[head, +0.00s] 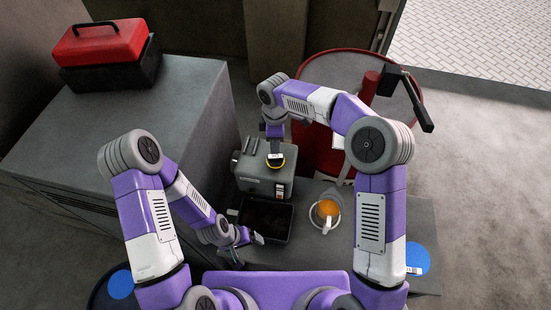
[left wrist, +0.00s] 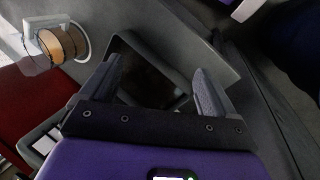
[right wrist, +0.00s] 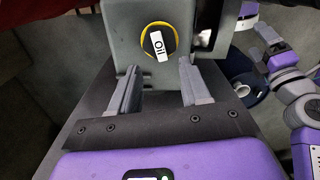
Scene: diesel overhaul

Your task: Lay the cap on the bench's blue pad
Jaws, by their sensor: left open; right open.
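The cap (head: 276,161) is a dark disc with a yellow rim on the grey engine block (head: 252,181). In the right wrist view the cap (right wrist: 150,36) carries a white label reading OIL. My right gripper (right wrist: 158,72) is open, its fingers pointing toward the cap with nothing between them; whether they touch it I cannot tell. The blue pad (head: 418,256) lies on the bench (head: 330,256) at the right, partly hidden by my right arm, with a small white label at its edge. My left gripper (left wrist: 155,85) is open and empty by the black tray (head: 265,217).
A jug with orange contents (head: 326,209) stands on the bench right of the tray. A red drum (head: 318,150) is behind. A second blue disc (head: 121,284) sits on a dark round top at lower left.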

